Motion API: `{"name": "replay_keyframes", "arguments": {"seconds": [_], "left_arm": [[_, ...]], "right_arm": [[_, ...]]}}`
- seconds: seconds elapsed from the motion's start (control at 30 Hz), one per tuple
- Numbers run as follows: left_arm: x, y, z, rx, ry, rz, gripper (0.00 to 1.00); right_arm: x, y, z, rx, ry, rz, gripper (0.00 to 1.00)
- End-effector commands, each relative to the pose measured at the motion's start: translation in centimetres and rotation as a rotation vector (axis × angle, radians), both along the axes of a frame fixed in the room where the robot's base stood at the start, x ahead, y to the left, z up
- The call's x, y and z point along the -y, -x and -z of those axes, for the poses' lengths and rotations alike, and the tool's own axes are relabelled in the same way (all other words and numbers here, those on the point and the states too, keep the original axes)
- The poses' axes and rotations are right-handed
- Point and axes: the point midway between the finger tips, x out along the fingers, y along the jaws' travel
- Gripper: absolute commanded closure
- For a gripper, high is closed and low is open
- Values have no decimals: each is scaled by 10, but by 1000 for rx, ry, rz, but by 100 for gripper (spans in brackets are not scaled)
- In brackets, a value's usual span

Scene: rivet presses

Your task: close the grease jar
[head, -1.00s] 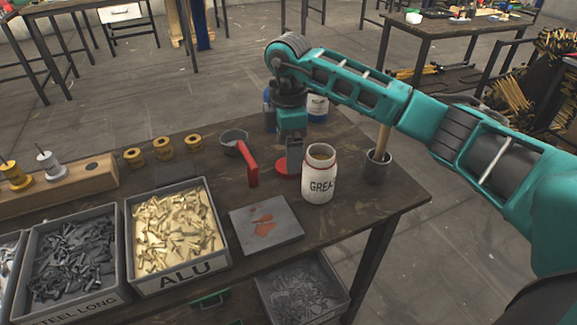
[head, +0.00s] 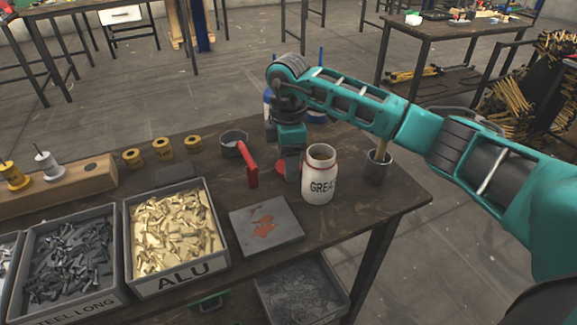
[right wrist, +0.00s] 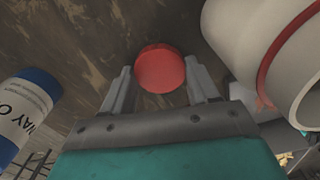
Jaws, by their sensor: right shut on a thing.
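The white grease jar (head: 320,182) stands upright and open on the workbench, marked with black letters. Its rim shows at the right of the right wrist view (right wrist: 292,62). The round red lid (head: 281,168) is just left of the jar, partly hidden by my right gripper (head: 290,172). In the right wrist view the lid (right wrist: 160,69) lies between the two fingers of the right gripper (right wrist: 160,82), which is shut on it. The lid is low at the bench top; I cannot tell whether it still touches it. My left gripper is not in view.
A dark pot with a red handle (head: 250,170) stands left of the gripper. A grey cup (head: 377,168) is right of the jar. A blue-capped bottle (right wrist: 24,108) is close by. A grey plate with red smears (head: 266,224) and an ALU bin (head: 178,281) lie in front.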

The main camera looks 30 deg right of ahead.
Motion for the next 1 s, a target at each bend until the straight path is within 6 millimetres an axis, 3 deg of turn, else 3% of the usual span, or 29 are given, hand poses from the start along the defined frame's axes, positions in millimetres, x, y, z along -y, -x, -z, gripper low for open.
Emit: {"name": "replay_keyframes", "arguments": {"seconds": [0.2, 0.57, 0.77, 1.0], "left_arm": [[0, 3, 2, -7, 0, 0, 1], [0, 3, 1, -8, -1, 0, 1], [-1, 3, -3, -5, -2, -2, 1], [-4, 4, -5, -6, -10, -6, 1]], "right_arm": [[0, 0, 0, 0, 0, 0, 69], [0, 0, -7, 2, 0, 0, 69], [0, -1, -34, 4, -1, -1, 69], [0, -1, -96, 6, 0, 0, 69]]}}
